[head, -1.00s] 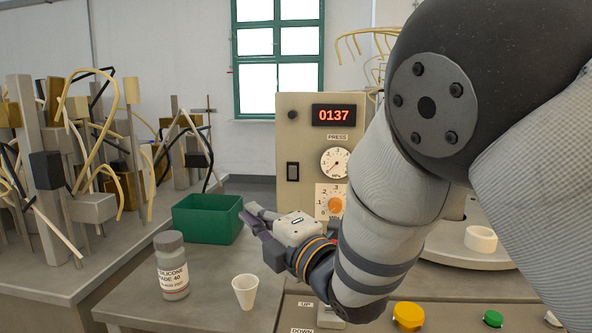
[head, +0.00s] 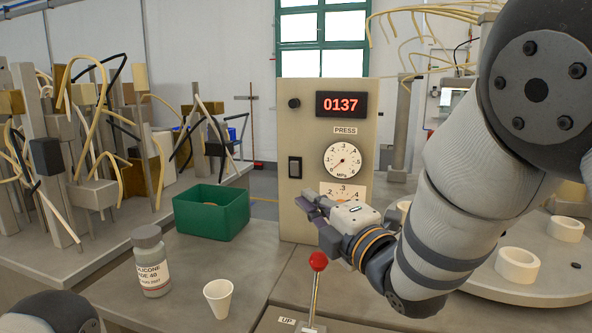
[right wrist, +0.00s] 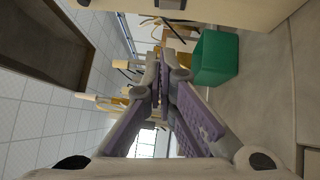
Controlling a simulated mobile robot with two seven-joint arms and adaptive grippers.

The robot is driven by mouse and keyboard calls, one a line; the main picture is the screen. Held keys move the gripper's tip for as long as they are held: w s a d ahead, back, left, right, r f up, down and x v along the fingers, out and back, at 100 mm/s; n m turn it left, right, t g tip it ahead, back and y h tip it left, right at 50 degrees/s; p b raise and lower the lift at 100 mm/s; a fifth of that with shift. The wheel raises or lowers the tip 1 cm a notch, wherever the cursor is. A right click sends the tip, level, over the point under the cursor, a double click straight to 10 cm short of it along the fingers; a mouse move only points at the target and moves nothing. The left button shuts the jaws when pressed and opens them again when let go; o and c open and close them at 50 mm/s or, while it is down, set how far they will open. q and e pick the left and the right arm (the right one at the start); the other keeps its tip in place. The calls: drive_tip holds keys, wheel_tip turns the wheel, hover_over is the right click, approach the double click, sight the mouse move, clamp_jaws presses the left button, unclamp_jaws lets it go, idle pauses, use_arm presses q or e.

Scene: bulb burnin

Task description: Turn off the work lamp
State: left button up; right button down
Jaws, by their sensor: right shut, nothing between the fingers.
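No work lamp can be made out in these views. A beige press panel (head: 327,110) stands in the middle of the head view, with a black rocker switch (head: 295,167) on its left side; I cannot tell what the switch controls. My right gripper (head: 308,204) is in front of the panel's lower part, below the switch, with its fingers pointing left. It is shut and empty. In the right wrist view its purple-padded fingers (right wrist: 163,75) come together. My left gripper is out of view.
A green bin (head: 212,222) stands left of the panel. A silicone bottle (head: 151,262) and a white cup (head: 218,299) are on the table. A red-knobbed lever (head: 318,262) rises below my right gripper. A round plate with white rings (head: 517,266) lies right.

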drive_tip(key=shift+a, duration=0.1)
drive_tip(key=b, duration=0.2)
approach(295, 168)
drive_tip(key=shift+w+a+r, duration=0.9)
drive_tip(key=shift+w+a, duration=1.55)
drive_tip(key=shift+a, duration=0.15)
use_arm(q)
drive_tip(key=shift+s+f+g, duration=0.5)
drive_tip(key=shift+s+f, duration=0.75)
